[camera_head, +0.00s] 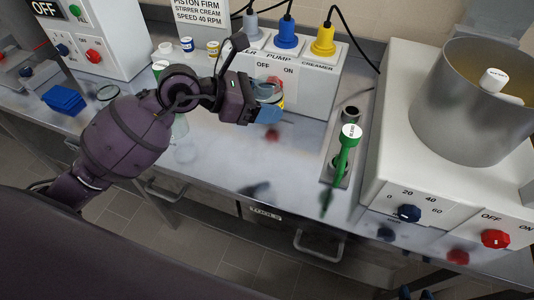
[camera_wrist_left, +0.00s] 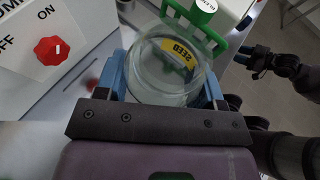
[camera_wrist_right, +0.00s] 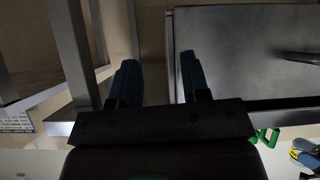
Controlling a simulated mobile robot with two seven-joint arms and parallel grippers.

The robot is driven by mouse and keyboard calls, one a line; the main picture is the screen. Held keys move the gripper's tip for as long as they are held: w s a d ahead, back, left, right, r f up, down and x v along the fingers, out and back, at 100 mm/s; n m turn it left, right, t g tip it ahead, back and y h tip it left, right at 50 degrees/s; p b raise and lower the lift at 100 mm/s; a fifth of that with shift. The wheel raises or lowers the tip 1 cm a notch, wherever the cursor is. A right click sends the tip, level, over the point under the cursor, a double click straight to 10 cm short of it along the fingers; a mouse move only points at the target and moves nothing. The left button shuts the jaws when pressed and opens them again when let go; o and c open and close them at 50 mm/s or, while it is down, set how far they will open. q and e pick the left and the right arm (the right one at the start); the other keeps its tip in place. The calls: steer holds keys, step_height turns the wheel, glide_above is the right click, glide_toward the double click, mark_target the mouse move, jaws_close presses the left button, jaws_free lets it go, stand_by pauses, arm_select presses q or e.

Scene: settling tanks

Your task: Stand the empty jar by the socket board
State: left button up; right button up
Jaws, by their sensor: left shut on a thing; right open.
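The clear glass jar (camera_head: 272,93) has a yellow label reading "SEED"; it looks empty in the left wrist view (camera_wrist_left: 160,82). My left gripper (camera_head: 266,106) is shut around its sides, with one blue finger on each side in the left wrist view. The jar is in front of the socket board (camera_head: 312,83), a white box with grey, blue and yellow plugs on top and a red switch knob. The arm partly hides jar and knob in the head view. My right gripper (camera_wrist_right: 157,82) is open and empty, low beside the counter front.
A white machine with a steel pot (camera_head: 458,115) fills the right. Small jars (camera_head: 187,44), a blue box (camera_head: 64,99) and another white control box (camera_head: 105,40) are at left. The front middle counter is clear.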

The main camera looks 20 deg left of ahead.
arm_select(q)
steer(key=b, duration=0.2)
glide_above(265, 160)
step_height(265, 160, down, 9)
steer(key=shift+d+f, duration=0.15)
steer(key=shift+f, duration=0.65)
step_height(265, 160, down, 5)
steer(key=shift+r+b, duration=0.1)
steer(key=shift+b, duration=0.4)
steer(key=shift+f, duration=0.4)
steer(key=o, duration=1)
steer(key=shift+o, duration=0.3)
steer(key=shift+r, duration=0.25)
steer(key=v, duration=1.2)
